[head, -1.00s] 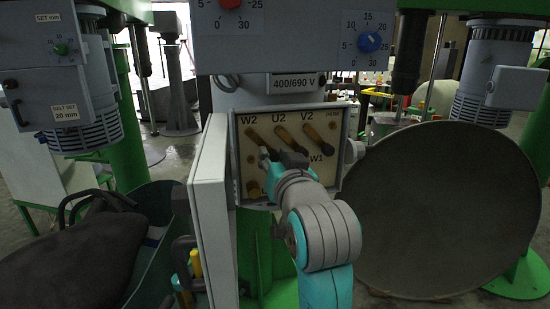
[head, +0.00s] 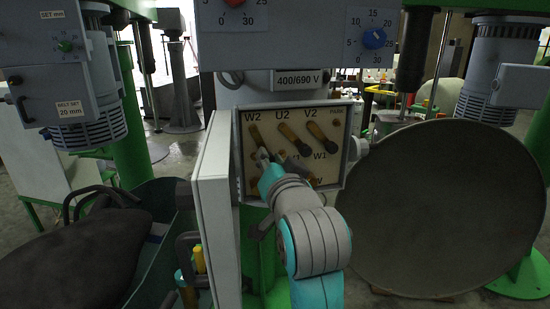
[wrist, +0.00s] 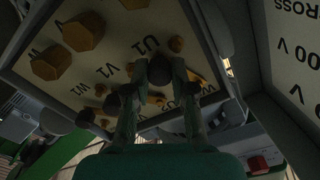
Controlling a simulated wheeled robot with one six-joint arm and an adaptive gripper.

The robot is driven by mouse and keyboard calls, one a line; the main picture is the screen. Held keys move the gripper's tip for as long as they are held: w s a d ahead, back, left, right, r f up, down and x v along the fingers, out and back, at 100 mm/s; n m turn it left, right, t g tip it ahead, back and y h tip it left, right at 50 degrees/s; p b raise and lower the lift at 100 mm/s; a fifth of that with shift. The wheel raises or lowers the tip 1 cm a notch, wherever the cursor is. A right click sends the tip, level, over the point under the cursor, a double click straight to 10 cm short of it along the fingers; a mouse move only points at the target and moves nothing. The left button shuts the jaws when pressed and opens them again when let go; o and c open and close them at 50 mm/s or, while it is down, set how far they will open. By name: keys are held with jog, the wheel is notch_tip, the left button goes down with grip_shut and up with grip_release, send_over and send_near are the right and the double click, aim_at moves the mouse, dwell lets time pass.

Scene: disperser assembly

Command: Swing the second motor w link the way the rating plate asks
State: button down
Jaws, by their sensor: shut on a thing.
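The open terminal box (head: 348,135) shows terminals W2, U2 and V2 along the top, with a brass link at each. The W2 link (head: 254,136) now hangs steeply, its lower end at my gripper (head: 263,157). The U2 link (head: 291,136) and V2 link (head: 320,135) slant down to the right and end in dark knobs. In the wrist view my gripper (wrist: 158,90) has its fingers close around a dark link end near the U1 label. The grip itself is partly hidden. A rating plate (head: 297,79) above the box reads 400/690 V.
The box's open door (head: 212,210) stands just left of my arm. Its inner face carries a lettered plate (wrist: 290,50) in the wrist view. A large round dark disc (head: 445,210) fills the right. A dial panel (head: 300,40) overhangs the box.

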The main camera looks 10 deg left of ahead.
jog(key=shift+s+a+f+m, duration=0.2)
jog(key=shift+a+m, duration=0.2)
jog(key=shift+m, duration=0.5)
jog(key=c, duration=1)
grip_release()
jog(key=shift+o, duration=0.2)
jog(key=v, duration=0.7)
jog(key=shift+s, duration=0.25)
jog(key=shift+d, duration=0.15)
